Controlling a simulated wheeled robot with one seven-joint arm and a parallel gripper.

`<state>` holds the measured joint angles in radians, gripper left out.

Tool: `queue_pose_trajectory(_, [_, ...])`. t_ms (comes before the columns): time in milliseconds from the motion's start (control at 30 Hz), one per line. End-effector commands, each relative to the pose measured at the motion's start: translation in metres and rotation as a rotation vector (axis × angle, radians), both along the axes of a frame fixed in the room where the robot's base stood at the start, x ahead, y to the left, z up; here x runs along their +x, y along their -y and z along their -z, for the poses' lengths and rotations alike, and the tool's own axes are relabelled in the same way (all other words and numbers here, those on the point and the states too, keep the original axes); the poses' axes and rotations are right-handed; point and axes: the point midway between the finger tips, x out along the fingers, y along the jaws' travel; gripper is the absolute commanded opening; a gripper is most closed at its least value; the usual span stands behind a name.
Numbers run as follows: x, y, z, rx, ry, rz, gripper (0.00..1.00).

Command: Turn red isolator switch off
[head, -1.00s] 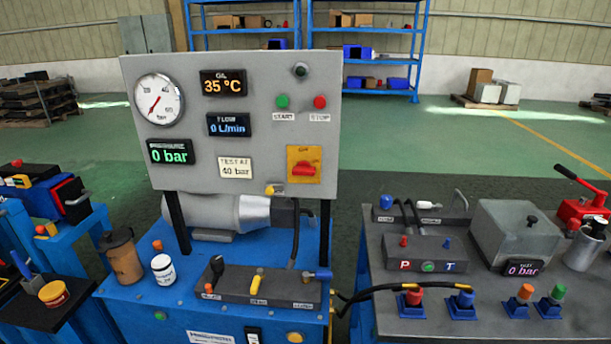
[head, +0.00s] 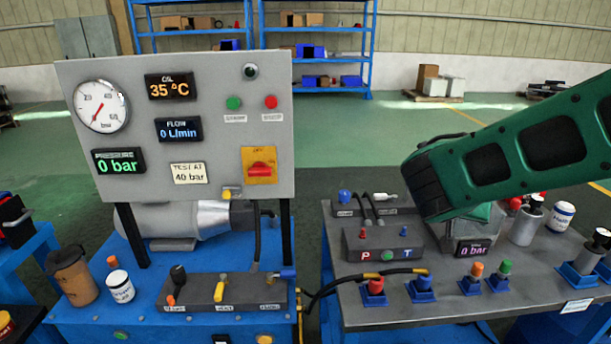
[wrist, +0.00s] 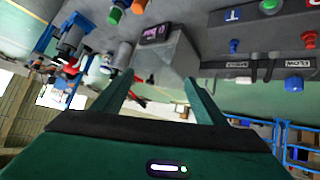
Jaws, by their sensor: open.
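The red isolator switch (head: 262,168) is a red handle on a yellow plate (head: 258,178), low on the right side of the grey control panel (head: 215,95). Its handle lies roughly level, and small lettering that seems to read OFF is above it. My gripper (wrist: 158,77) is open and empty in the wrist view, with its two green fingers apart. In the head view my green arm reaches in from the right over the right-hand bench, well to the right of the switch. The switch is not visible in the wrist view.
The right bench (head: 390,318) carries a grey box with a display (head: 474,249), red and blue connectors and a hose. A yellow-handled valve block (head: 225,292) and a brown cup (head: 73,275) stand on the blue bench below the panel. The space before the panel is clear.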

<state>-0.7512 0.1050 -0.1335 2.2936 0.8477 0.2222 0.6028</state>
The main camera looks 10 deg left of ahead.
Motion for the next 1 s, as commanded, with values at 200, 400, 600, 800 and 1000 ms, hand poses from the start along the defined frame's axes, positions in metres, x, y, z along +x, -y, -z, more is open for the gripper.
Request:
queue_pose_trajectory(200, [0.027,-0.149,-0.017,-0.042,0.251,-0.214,0.66])
queue_pose_trajectory(400, [0.003,-0.296,-0.033,-0.020,0.478,-0.443,0.66])
queue_pose_trajectory(600, [-0.050,-0.408,-0.042,0.033,0.638,-0.640,0.66])
queue_pose_trajectory(800, [-0.081,-0.454,-0.045,0.063,0.704,-0.730,0.66])
queue_pose_trajectory(1000, [-0.069,-0.462,-0.046,0.069,0.712,-0.737,0.66])
